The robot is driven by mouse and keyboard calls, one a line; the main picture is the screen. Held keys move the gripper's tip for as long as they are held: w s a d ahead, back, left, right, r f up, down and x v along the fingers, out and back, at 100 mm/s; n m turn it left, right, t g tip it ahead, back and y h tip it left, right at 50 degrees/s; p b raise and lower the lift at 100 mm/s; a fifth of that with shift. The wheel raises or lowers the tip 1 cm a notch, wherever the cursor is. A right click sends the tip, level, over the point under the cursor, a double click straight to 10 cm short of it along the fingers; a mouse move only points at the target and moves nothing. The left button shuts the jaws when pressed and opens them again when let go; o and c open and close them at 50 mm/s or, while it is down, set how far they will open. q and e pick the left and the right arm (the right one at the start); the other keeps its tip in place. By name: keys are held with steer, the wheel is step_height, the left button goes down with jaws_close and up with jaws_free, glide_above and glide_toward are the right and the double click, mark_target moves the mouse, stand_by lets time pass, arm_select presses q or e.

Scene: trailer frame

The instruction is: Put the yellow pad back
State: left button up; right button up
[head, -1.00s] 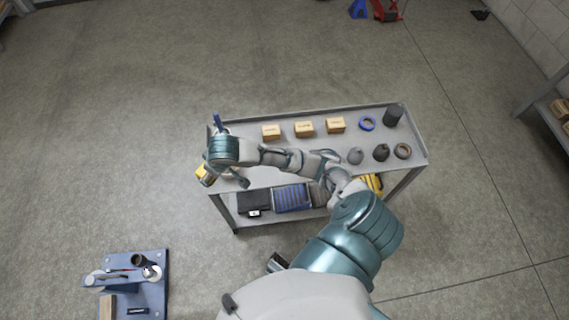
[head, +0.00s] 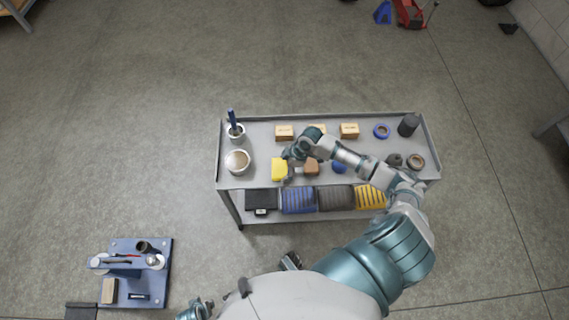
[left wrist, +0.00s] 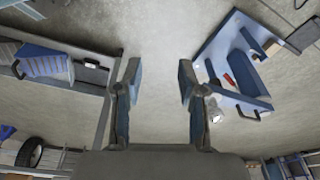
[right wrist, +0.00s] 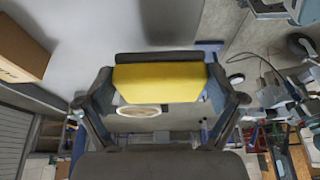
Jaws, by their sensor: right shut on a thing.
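The yellow pad (head: 279,169) is a block held in my right gripper (head: 290,164) above the left-middle part of the cart's grey top shelf (head: 262,147). In the right wrist view the yellow pad (right wrist: 160,82) spans the gap between both fingers, with a dark strip along its far edge. I cannot tell if it touches the shelf. A brown block (head: 311,167) and a blue item (head: 339,167) are to its right, partly behind my arm. My left gripper (left wrist: 156,82) is open and empty in the left wrist view, away from the cart.
A white bowl with tan contents (head: 237,162) and a white cup with blue handles (head: 236,134) stand at the shelf's left end. Small boxes (head: 349,131) line the back. Several bins (head: 298,200) fill the lower shelf. A blue tool stand (head: 128,280) is at lower left.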

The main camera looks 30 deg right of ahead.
mark_target(285, 163)
steer(key=w+d, duration=0.2)
steer(key=w, duration=0.1)
steer(key=shift+d+f+b, duration=0.3)
steer(key=shift+d+f, duration=0.05)
steer(key=shift+d, duration=0.05)
steer(key=f, duration=0.1)
steer(key=f+b, duration=0.1)
steer(key=f, duration=0.1)
steer(key=shift+a+f, duration=0.1)
steer(key=shift+a, duration=0.25)
arm_select(q)
steer(key=r, duration=0.5)
steer(key=shift+a, duration=0.2)
steer(key=shift+d, duration=0.1)
arm_select(e)
steer(key=shift+d, duration=0.15)
steer(key=o, duration=0.8)
steer(key=shift+d, duration=0.1)
steer(key=shift+c, duration=0.2)
arm_select(q)
steer(key=shift+d+r, duration=0.1)
steer(key=shift+d, duration=0.05)
arm_select(e)
steer(key=shift+f, duration=0.1)
